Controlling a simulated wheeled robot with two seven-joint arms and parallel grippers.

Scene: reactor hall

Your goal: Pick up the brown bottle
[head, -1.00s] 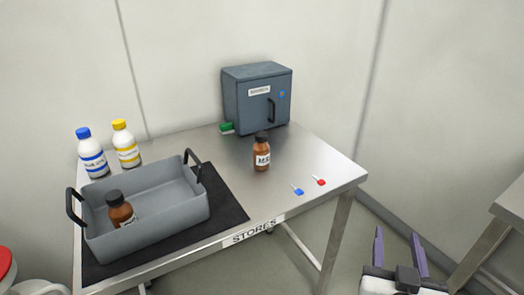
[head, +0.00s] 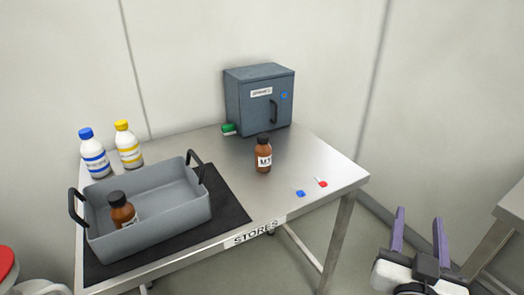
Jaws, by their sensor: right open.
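A brown bottle (head: 264,156) with a black cap and a white label stands upright on the steel table (head: 310,165), right of the tray and in front of the grey cabinet. A second brown bottle (head: 122,209) with a black cap sits inside the grey tray (head: 165,228) at the left. My right gripper (head: 418,228) is at the lower right, off the table's right edge and away from both bottles. Its two purple fingers are apart with nothing between them. My left gripper is not in view.
A grey cabinet (head: 258,102) stands at the back, with a green object (head: 228,129) beside it. White bottles with blue (head: 94,156) and yellow (head: 128,147) caps stand behind the tray. Blue (head: 300,193) and red (head: 322,183) tagged items lie near the right edge. A black mat (head: 232,212) lies under the tray.

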